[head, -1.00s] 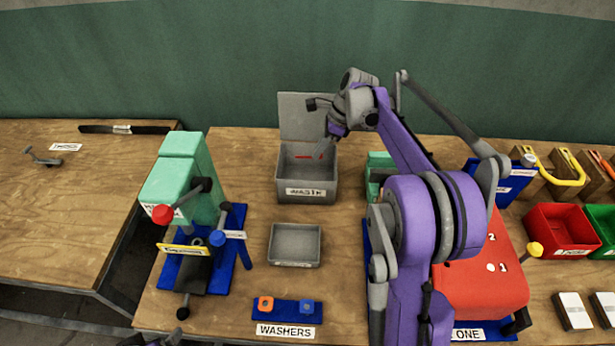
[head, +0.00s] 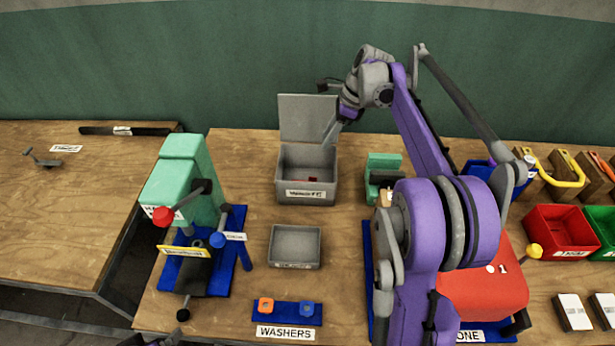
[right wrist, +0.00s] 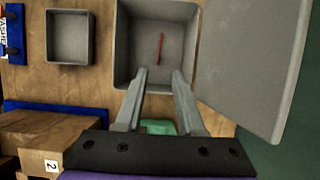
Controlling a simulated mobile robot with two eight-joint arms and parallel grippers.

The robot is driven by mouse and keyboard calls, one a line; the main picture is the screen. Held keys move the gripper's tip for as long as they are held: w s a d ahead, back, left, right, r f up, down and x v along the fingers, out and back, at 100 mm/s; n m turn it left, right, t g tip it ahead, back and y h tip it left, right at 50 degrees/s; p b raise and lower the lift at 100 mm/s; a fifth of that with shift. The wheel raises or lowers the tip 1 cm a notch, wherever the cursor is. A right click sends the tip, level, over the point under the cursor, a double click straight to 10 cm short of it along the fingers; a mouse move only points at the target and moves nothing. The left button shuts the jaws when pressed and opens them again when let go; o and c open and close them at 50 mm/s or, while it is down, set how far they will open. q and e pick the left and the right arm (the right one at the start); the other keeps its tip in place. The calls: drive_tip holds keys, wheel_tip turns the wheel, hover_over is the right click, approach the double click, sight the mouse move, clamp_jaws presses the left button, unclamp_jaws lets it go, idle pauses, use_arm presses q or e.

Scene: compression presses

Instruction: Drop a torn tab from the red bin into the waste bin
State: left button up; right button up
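The grey waste bin (head: 335,180) stands at the back middle with its lid up; it fills the top of the right wrist view (right wrist: 128,88). A thin red tab (head: 313,179) lies inside it, low behind the front wall. The tab (right wrist: 161,50) also shows in the right wrist view, beyond my fingertips. My right gripper (right wrist: 160,73) is open and empty over the bin, fingers apart; it also shows in the head view (head: 332,132). The red bin (head: 561,229) stands at the right. A dark part at the bottom left edge may be my left gripper (head: 152,341); its fingers are unclear.
A green press (head: 180,180) on a blue base stands left of the waste bin. A small grey tray (head: 295,228) and a washer holder (head: 288,312) lie in front. A red press (head: 485,290) is partly hidden by my right arm. A green bin (head: 601,225) stands at far right.

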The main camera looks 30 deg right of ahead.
drive_tip(key=shift+v, duration=2.25)
drive_tip(key=s+a+f+n+h, duration=0.2)
drive_tip(key=s+a+n, duration=0.45)
drive_tip(key=a, duration=0.25)
drive_tip(key=s+a+f+n+t+h, duration=0.1)
drive_tip(key=s+a+f+n, duration=0.4)
drive_tip(key=s+n, duration=0.4)
drive_tip(key=s+a+f+n+t+h, duration=0.1)
drive_tip(key=s+a+f+n+t, duration=0.1)
drive_tip(key=s+a+f+n, duration=0.3)
drive_tip(key=s+f+n, duration=0.2)
drive_tip(key=s+n, duration=0.2)
drive_tip(key=shift+a+f, duration=0.15)
drive_tip(key=shift+a, duration=0.25)
drive_tip(key=shift+s, duration=0.1)
